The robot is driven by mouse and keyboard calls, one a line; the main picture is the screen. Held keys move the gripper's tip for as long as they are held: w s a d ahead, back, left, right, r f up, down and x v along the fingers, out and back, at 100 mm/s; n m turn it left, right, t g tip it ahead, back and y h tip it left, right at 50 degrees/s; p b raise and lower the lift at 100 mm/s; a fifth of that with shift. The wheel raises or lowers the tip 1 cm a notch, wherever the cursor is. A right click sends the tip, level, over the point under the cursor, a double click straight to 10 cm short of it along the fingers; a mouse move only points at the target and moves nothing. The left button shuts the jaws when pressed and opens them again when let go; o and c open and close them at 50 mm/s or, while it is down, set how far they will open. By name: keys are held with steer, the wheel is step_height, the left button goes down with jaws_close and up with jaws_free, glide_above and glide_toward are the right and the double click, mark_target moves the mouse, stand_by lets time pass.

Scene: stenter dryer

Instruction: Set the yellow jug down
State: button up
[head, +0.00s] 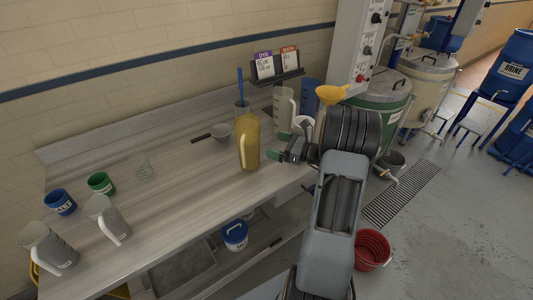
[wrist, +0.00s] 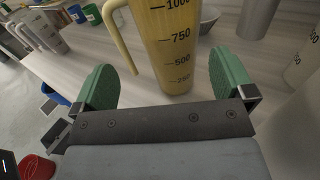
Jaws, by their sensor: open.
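The yellow jug (head: 248,143) stands upright on the bench (head: 180,195), near its front edge. In the wrist view the jug (wrist: 168,45) shows black volume marks, with its handle (wrist: 122,38) on the left. My gripper (head: 282,155) is just right of the jug in the head view. In the wrist view its green fingers (wrist: 162,82) are spread wide, with the jug just beyond and between them. The fingers do not appear to touch the jug. The jug's base seems to rest on the bench top.
Clear jugs (head: 107,219) and blue (head: 60,202) and green (head: 101,183) cups stand at the left. A small bowl (head: 221,131), a clear jug (head: 284,108) and a yellow funnel (head: 332,94) are close behind. The bench left of the yellow jug is mostly clear. A red bucket (head: 372,250) is on the floor.

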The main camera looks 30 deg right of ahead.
steer(key=s+a+r+n+g, duration=0.2)
steer(key=s+a+n+g, duration=0.1)
steer(key=a+n+g, duration=0.4)
steer(key=s+a+r+n+g, duration=0.2)
steer(key=s+a+n, duration=0.25)
steer(key=a, duration=0.45)
steer(key=s+a+r+n+h, duration=0.1)
steer(key=s+r+n+h, duration=0.1)
steer(key=s+n+h, duration=0.3)
steer(key=s+a+r+n+h, duration=0.2)
steer(key=s+n+h, duration=0.4)
steer(key=n, duration=0.6)
steer(key=shift+s, duration=1)
steer(key=shift+a, duration=0.1)
